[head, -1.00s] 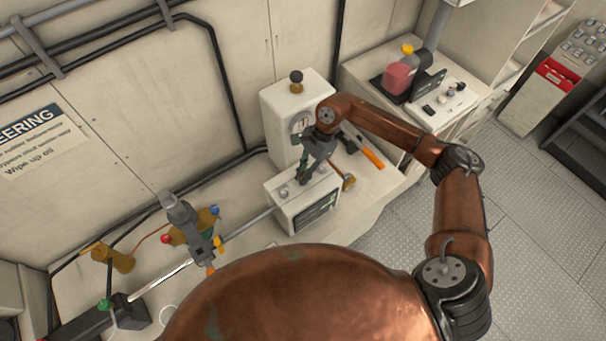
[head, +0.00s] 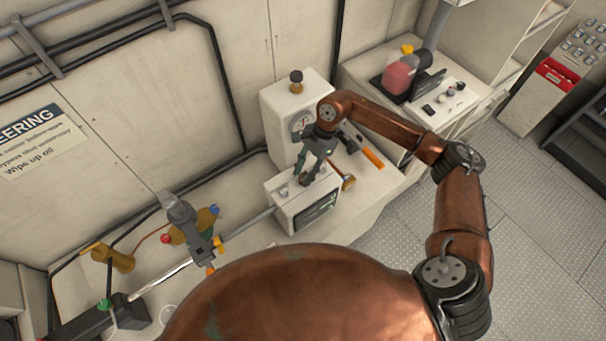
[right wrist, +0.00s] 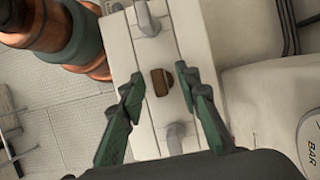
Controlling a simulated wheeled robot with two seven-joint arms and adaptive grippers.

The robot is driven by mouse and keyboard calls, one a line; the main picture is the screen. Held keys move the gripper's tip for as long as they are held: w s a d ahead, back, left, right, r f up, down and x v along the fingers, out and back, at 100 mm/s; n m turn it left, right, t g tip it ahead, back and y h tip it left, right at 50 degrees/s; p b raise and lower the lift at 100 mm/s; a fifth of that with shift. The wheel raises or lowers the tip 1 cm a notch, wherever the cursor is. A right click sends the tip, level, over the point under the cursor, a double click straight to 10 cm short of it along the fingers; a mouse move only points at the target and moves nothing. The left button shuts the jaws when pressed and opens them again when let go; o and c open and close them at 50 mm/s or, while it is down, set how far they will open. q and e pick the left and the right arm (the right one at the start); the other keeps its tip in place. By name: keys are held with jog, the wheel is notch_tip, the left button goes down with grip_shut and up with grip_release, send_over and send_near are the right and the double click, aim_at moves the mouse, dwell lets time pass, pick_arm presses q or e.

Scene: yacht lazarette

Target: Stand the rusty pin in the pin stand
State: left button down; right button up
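My right gripper (head: 308,178) is over the top of a white box with a dark screen (head: 306,200). In the right wrist view the green fingers (right wrist: 160,108) are spread open. Between them, apart from both, a small rusty-brown piece (right wrist: 161,82) shows on the box top, between two grey fittings. It looks like the rusty pin, seen from above; its length and whether it stands in a hole cannot be told. The piece is hidden by the gripper in the head view. I cannot pick out the pin stand with certainty. My left gripper is not in view.
A tall white box with a gauge (head: 300,120) stands right behind the screen box.

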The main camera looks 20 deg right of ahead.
jog(key=v, duration=1.1)
jog(key=shift+r, duration=0.15)
